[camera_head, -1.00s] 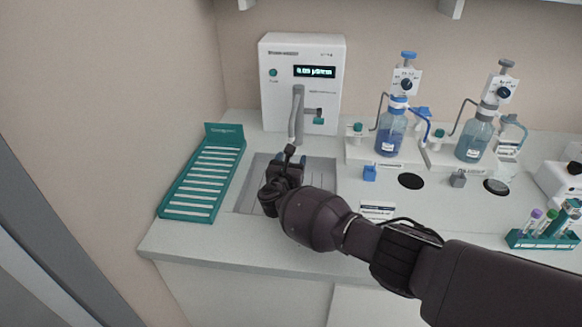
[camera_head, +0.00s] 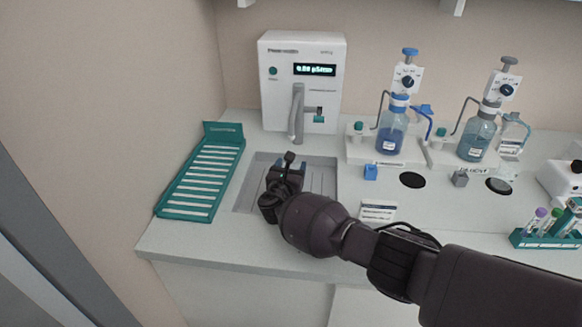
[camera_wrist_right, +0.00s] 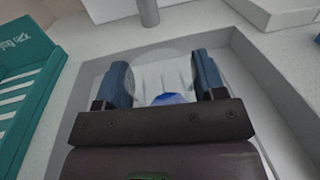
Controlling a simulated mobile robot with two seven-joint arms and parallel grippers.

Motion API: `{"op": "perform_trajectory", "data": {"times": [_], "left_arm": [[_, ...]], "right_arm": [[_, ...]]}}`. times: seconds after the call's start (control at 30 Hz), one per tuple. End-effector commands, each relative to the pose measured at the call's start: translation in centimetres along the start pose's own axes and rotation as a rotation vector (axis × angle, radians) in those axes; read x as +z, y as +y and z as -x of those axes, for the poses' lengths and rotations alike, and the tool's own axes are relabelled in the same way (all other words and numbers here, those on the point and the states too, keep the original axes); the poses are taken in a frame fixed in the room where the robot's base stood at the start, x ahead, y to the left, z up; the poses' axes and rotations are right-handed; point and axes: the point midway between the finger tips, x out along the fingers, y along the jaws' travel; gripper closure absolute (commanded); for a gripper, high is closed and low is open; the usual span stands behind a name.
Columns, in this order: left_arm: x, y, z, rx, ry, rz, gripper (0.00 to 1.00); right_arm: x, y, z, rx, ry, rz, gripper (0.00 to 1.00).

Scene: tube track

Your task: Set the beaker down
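My right gripper (camera_head: 288,170) is low over the grey recessed basin (camera_head: 322,180) in front of the white dispenser. In the right wrist view its two blue fingers (camera_wrist_right: 163,82) stand apart, on either side of a clear beaker (camera_wrist_right: 163,70) with a little blue in it (camera_wrist_right: 168,98). The glass appears to fill the gap between the fingers. In the head view the beaker is hidden by the gripper and hand. I cannot tell whether its base touches the basin floor. My left gripper is not in view.
The white dispenser (camera_head: 275,97) has a spout (camera_head: 297,112) just behind the gripper. A teal rack (camera_head: 205,176) lies left of the basin. Bottles with blue (camera_head: 391,135) and grey (camera_head: 478,138) tops stand at the back right. A teal tube rack (camera_head: 530,239) is at far right.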

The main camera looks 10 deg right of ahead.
Motion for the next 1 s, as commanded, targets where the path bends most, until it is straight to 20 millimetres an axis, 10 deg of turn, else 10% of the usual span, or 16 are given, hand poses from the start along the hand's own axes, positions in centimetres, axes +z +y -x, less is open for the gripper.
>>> {"op": "perform_trajectory", "data": {"times": [0.13,0.63,1.0], "left_arm": [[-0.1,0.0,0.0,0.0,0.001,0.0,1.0],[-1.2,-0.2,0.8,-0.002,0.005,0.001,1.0],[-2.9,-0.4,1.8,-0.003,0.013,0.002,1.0]], "right_arm": [[0.0,0.0,0.0,0.0,0.0,0.0,0.14],[1.8,0.0,0.2,0.001,-0.002,-0.001,0.14],[1.4,0.0,6.7,0.003,0.001,-0.003,0.14]]}}
